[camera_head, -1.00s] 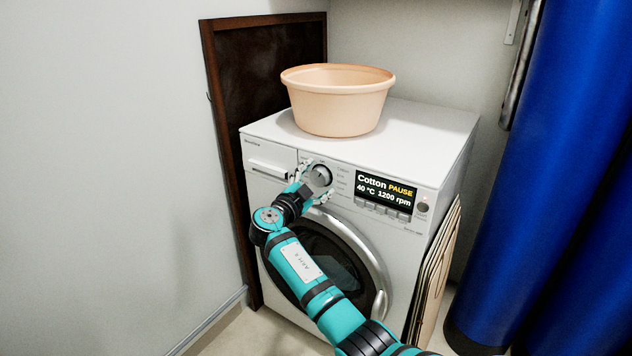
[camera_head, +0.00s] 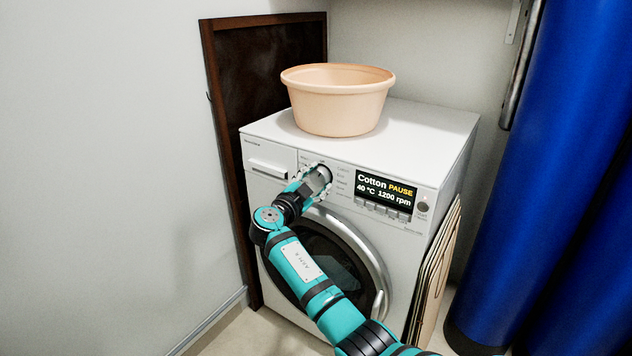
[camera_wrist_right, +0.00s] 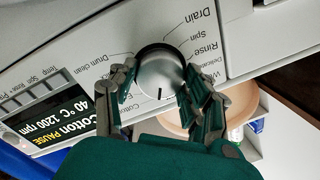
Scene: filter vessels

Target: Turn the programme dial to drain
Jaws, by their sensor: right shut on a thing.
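The programme dial (camera_head: 320,178) is a round silver knob on the washing machine (camera_head: 432,150). It shows larger in the right wrist view (camera_wrist_right: 160,76), with a dark line on its face towards the bottom of that picture. The Drain label (camera_wrist_right: 203,20) is above right of the dial there, beyond Spin and Rinse. My right gripper (camera_head: 311,182) is shut on the dial, with fingers on both sides of it in the wrist view (camera_wrist_right: 160,98). The display (camera_head: 385,192) reads Cotton, PAUSE, 40 °C, 1200 rpm. My left gripper is not in view.
A peach basin (camera_head: 338,105) stands on top of the machine. A dark framed board (camera_head: 262,70) leans at the left wall. Blue cylinders (camera_head: 550,170) stand at the right, and flat panels (camera_head: 434,270) lean against the machine's right side.

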